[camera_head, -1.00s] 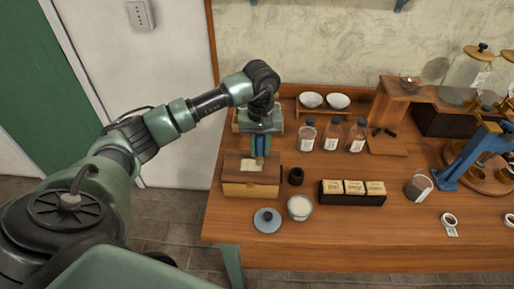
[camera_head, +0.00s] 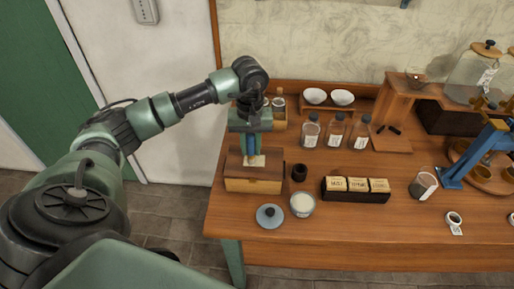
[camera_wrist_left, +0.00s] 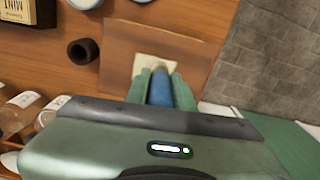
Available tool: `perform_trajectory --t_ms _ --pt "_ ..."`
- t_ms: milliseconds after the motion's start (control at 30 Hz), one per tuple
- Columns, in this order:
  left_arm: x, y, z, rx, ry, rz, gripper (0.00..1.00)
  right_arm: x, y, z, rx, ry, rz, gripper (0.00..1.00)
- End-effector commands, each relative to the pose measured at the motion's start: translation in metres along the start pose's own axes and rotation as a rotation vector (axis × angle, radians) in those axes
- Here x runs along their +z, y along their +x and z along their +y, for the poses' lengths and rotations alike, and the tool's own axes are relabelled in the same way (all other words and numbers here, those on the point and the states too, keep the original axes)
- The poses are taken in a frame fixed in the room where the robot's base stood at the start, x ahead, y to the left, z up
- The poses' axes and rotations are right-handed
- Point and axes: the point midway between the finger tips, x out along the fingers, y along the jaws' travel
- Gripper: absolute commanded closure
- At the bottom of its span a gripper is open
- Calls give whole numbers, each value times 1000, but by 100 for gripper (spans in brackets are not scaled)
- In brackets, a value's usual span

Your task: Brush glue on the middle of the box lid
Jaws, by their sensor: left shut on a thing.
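The wooden box (camera_head: 254,185) stands at the left end of the table, its brown lid (camera_head: 235,165) on top. A pale cream patch (camera_head: 257,160) lies near the middle of the lid; it also shows in the left wrist view (camera_wrist_left: 143,63). My left gripper (camera_head: 250,140) is above the lid, shut on an upright brush with a blue handle (camera_wrist_left: 160,92). The brush's lower end is over the patch and seems to meet it; exact contact is hard to tell. An open jar of white stuff (camera_head: 302,204) stands right of the box, with a blue-grey lid (camera_head: 270,216) beside it.
A small dark cup (camera_head: 299,172) stands close to the box's right side. A dark tray (camera_head: 355,196) of labelled blocks is farther right. Several bottles (camera_head: 335,132) and two white bowls (camera_head: 342,97) stand behind. The table front is mostly clear.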

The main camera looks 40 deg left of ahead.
Motion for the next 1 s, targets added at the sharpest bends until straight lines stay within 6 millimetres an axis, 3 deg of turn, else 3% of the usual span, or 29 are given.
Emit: perform_trajectory --t_ms 400,1000 --pt "0 2 -15 -3 0 -2 100 0 5 0 0 0 0 64" --pt "2 1 21 1 1 -2 100 1 9 0 0 0 0 64"
